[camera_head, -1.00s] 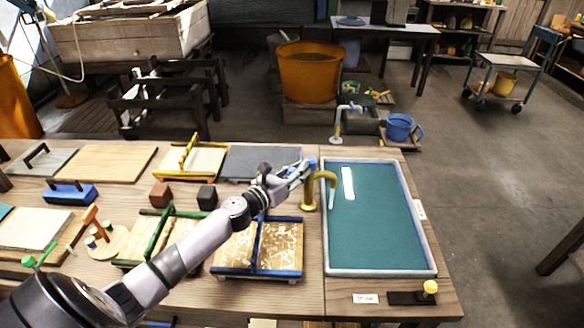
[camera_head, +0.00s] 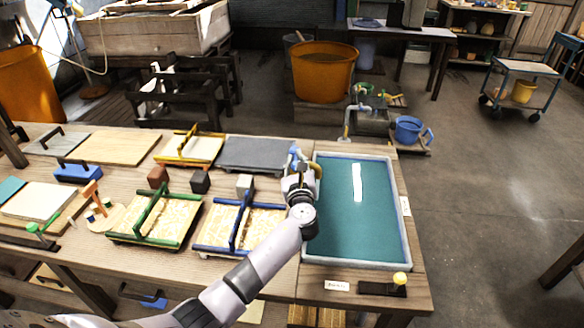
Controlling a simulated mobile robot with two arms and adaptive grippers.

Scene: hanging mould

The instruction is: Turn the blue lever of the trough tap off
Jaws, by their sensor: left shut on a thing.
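The trough (camera_head: 308,240) is a pale-rimmed basin of teal water at the right end of the bench. Its brass tap (camera_head: 318,168) stands at the left rim, with the spout over the water, and is partly hidden by my gripper. The blue lever (camera_head: 294,152) shows as a small blue patch at the top of the tap. My left gripper (camera_head: 297,162) reaches up to the tap from the front and is shut on the lever. The fingers hide most of the lever, so its exact angle is unclear. My right gripper is not in view.
A grey cube (camera_head: 245,184) and the blue-barred mould (camera_head: 210,236) lie left of my arm. A dark slab (camera_head: 262,154) lies behind them. A yellow knob (camera_head: 400,278) sits at the front right.

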